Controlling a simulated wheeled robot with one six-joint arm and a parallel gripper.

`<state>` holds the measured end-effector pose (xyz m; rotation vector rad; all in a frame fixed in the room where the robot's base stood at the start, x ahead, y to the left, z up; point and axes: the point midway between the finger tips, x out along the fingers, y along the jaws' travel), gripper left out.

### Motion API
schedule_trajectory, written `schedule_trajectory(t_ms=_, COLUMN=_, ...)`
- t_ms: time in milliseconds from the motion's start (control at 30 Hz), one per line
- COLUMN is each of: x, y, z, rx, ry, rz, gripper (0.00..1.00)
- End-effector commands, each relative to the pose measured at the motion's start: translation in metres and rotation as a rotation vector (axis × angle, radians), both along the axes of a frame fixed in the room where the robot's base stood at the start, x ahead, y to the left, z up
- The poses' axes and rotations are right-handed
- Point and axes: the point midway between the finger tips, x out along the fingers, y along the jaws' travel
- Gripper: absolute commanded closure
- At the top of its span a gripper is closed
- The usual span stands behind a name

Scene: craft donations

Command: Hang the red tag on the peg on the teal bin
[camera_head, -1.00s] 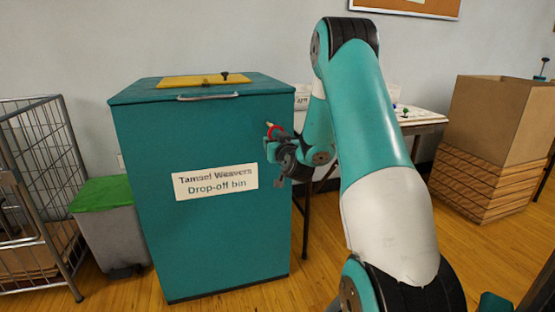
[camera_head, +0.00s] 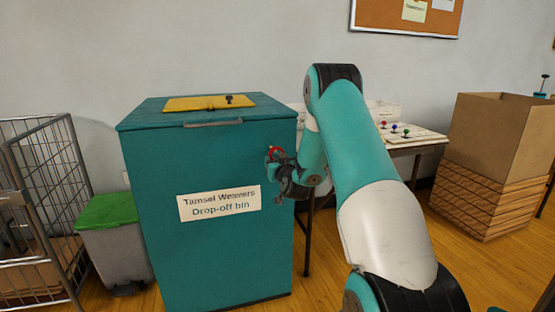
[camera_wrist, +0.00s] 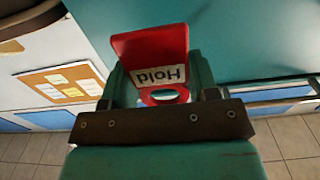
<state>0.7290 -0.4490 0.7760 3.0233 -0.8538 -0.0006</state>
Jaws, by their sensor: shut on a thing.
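The teal bin (camera_head: 215,245) stands left of my arm, with a white label on its front. A small dark upright peg (camera_head: 229,99) stands on the yellow panel of its lid. My gripper (camera_head: 276,160) is in front of the bin's right front edge, below lid height and right of the peg. It is shut on the red tag (camera_head: 273,151). In the wrist view, the red tag (camera_wrist: 150,45) is between the fingers of my gripper (camera_wrist: 160,95). It has a white strip reading "Hold", upside down, and a hole near the jaws. The peg is not recognisable there.
A wire cart (camera_head: 40,200) and a grey bin with a green lid (camera_head: 110,210) stand left of the teal bin. A table with small coloured knobs (camera_head: 415,137) is behind my arm. A cardboard box (camera_head: 500,130) sits on a wooden stack at right.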

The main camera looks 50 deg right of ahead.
Motion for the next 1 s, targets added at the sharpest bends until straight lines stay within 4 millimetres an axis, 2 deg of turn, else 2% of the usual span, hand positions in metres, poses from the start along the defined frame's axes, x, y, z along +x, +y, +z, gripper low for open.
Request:
schedule_trajectory(t_ms=767, x=0.042, y=-0.025, z=-0.001, rx=0.001, ry=-0.001, rz=0.001, gripper=0.75)
schedule_trajectory(t_ms=1000, x=0.05, y=-0.031, z=-0.012, rx=0.001, ry=-0.001, rz=0.0, gripper=0.75)
